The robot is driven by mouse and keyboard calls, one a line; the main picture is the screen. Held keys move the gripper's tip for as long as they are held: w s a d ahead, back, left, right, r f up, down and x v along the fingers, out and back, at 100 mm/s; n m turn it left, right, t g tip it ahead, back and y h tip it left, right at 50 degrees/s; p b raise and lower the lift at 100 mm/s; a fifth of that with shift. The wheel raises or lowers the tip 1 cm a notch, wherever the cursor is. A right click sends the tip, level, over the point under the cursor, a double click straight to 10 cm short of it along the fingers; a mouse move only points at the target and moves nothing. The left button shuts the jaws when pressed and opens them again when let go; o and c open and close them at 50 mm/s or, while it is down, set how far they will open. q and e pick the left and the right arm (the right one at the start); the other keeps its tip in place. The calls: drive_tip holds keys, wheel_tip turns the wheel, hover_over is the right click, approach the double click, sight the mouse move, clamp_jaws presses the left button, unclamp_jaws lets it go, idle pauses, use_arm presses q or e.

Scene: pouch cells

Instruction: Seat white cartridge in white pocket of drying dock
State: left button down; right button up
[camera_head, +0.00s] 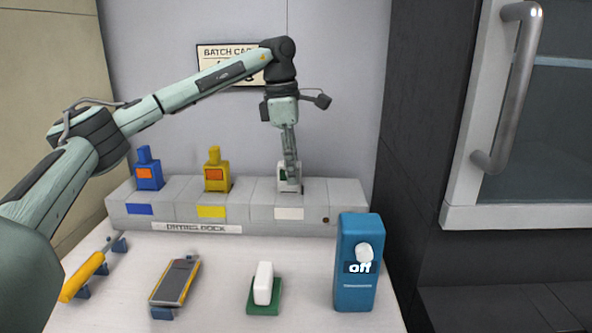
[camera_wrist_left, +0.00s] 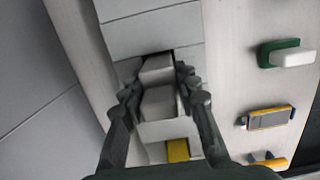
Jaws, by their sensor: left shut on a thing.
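The drying dock (camera_head: 345,200) is a long grey block with blue, yellow and white labels on its front. My left gripper (camera_head: 290,172) points down over the section with the white label (camera_head: 289,213). It is shut on the white cartridge (camera_head: 284,185), whose lower end is at the white pocket. In the left wrist view the cartridge (camera_wrist_left: 160,103) sits between the fingers of the gripper (camera_wrist_left: 162,90), with a dark pocket edge around its far end. I cannot tell how deep it sits. My right gripper is not in view.
A blue cartridge (camera_head: 149,174) and a yellow cartridge (camera_head: 216,175) stand in the dock to the left. In front are a yellow tool (camera_head: 84,276), a handheld meter (camera_head: 175,282), a white block on a green base (camera_head: 263,284) and a blue "off" box (camera_head: 357,285).

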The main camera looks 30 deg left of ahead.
use_arm(q)
drive_tip(key=c, duration=1.1)
unclamp_jaws()
drive_tip(key=shift+c, duration=0.2)
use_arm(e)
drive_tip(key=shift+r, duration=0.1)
use_arm(q)
drive_tip(key=r, duration=0.8)
drive_tip(key=shift+s+a+r, duration=0.2)
drive_tip(key=shift+a+r, duration=0.05)
drive_tip(key=shift+a, duration=0.15)
drive_tip(key=shift+s+a+r+p, duration=0.1)
drive_tip(key=shift+r+p, duration=0.1)
drive_tip(key=shift+r, duration=0.45)
drive_tip(key=shift+a+r+p, duration=0.1)
drive_tip(key=shift+r+p, duration=0.05)
drive_tip(key=shift+r, duration=1)
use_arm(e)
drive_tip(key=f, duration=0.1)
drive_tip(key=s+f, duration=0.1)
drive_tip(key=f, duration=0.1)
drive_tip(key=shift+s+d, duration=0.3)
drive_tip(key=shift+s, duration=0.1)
use_arm(q)
drive_tip(key=shift+s+f, duration=0.1)
drive_tip(key=shift+s, duration=0.05)
